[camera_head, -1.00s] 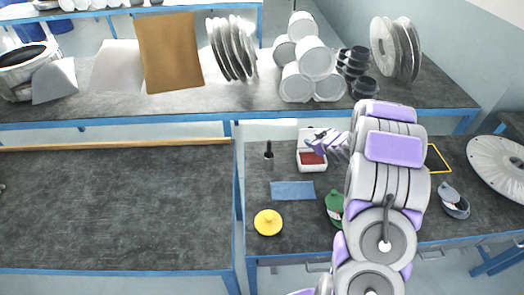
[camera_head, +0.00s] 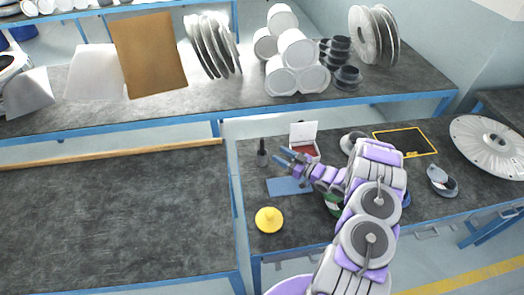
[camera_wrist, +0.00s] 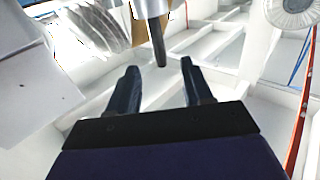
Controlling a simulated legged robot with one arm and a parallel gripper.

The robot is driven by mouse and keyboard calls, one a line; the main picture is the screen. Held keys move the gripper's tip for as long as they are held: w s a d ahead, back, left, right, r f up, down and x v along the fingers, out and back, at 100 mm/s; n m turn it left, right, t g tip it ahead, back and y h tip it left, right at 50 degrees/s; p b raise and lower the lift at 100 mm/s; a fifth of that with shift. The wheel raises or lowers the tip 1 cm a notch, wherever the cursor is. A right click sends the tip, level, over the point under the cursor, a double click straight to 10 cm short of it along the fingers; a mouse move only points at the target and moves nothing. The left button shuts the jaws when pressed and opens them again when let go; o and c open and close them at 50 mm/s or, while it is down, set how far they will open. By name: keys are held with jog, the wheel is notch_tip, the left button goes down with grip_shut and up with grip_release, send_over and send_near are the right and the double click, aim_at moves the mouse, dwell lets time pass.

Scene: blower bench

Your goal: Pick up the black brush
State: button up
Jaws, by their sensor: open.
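The black brush (camera_head: 262,152) stands upright on the right bench, with a thin dark top and a wider lower part. In the wrist view, a grey cylinder with a thin dark end, which looks like the brush (camera_wrist: 158,40), shows beyond and between the fingertips. My gripper (camera_head: 280,157) is open and points left at the brush from its right side, a short gap away. Its two fingers (camera_wrist: 160,72) are apart with nothing between them. I cannot tell the exact height of the fingers against the brush.
An open white box with red inside (camera_head: 303,131) stands close behind my gripper. A blue cloth (camera_head: 288,187) and a yellow round lid (camera_head: 268,220) lie in front. A green item (camera_head: 332,203) is partly hidden by my arm. A yellow frame (camera_head: 405,142) lies right.

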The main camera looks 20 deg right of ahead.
aim_at(262, 145)
jog(key=b+x, duration=0.1)
jog(key=x, duration=0.4)
jog(key=b+x, duration=0.1)
jog(key=x, duration=0.3)
jog(key=shift+w+d+f, duration=0.1)
jog(key=shift+w+f, duration=0.1)
jog(key=shift+w, duration=0.35)
jog(key=shift+a+r, duration=0.1)
jog(key=shift+a, duration=0.35)
jog(key=c, duration=0.3)
jog(key=shift+d, duration=0.25)
grip_shut()
